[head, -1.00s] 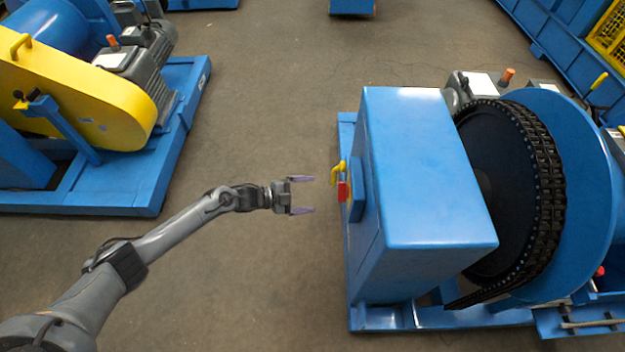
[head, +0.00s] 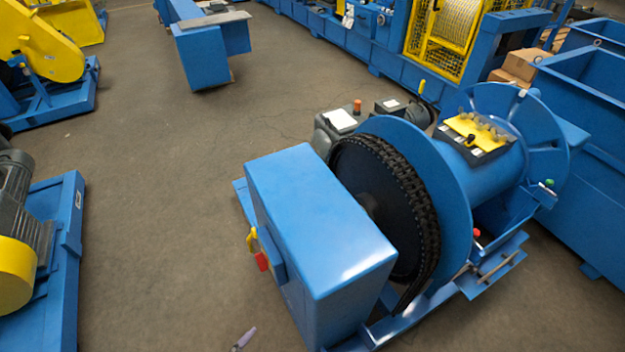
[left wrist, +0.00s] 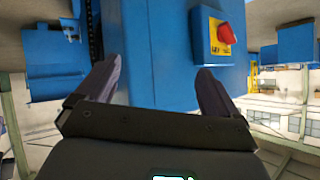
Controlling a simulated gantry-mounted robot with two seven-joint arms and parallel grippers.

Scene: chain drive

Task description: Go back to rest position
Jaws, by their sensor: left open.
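My left gripper (left wrist: 155,92) is open and empty in the left wrist view, its two dark fingers spread apart. Behind them is the side of the blue cabinet (left wrist: 160,45), with a red switch (left wrist: 226,33) on its panel. In the head view only a purple fingertip of my left gripper (head: 243,340) shows at the bottom edge. It is below and left of the blue cabinet (head: 320,225), apart from it in the picture. My right gripper is not in view.
A blue drum (head: 455,185) with a black chain (head: 415,195) stands right of the cabinet. Blue machines stand at left. The floor (head: 160,200) between is clear.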

